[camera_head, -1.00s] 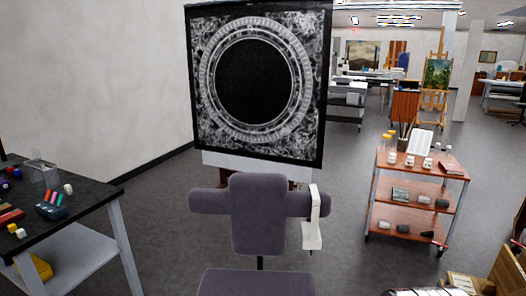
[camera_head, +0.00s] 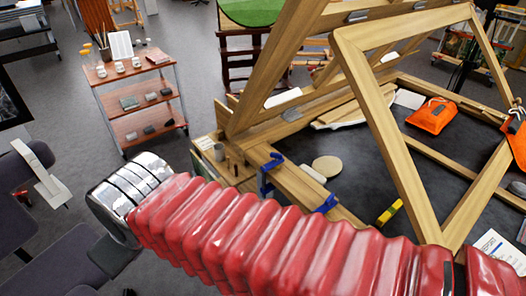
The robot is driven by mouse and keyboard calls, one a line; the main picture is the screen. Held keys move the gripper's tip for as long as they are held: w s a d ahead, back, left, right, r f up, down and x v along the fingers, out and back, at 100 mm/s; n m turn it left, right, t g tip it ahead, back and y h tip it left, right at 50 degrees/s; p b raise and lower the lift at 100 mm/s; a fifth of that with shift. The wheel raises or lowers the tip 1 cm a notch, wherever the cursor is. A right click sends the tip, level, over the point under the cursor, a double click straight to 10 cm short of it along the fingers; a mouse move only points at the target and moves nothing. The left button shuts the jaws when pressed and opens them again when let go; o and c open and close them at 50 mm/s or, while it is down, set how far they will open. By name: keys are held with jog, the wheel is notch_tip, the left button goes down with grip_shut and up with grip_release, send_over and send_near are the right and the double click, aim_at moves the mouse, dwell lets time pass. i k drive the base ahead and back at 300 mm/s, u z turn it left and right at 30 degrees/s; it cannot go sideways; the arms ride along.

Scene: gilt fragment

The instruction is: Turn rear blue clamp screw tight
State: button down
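Two blue clamps are on the wooden beam of the frame in the middle of the head view. One blue clamp (camera_head: 267,174) stands farther back on the left, with its bar hanging down the beam's side. The other blue clamp (camera_head: 327,204) is nearer and partly hidden behind my red arm cover. I cannot make out the screw of either clamp clearly. My arm crosses the foreground in a red ribbed sleeve, with a chrome ringed part at its left. My gripper's fingers do not show.
A large wooden frame (camera_head: 361,110) rises at the right over a dark tabletop. An orange pouch (camera_head: 432,116), a round pale disc (camera_head: 326,166) and a yellow-black tool (camera_head: 389,212) lie there. A wooden trolley (camera_head: 135,90) stands at the left, with grey chairs in front.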

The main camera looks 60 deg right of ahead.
aim_at(276, 156)
jog(key=u, duration=0.05)
jog(key=k, duration=0.45)
jog(key=z, duration=0.6)
jog(key=i, duration=0.35)
jog(key=z, duration=0.25)
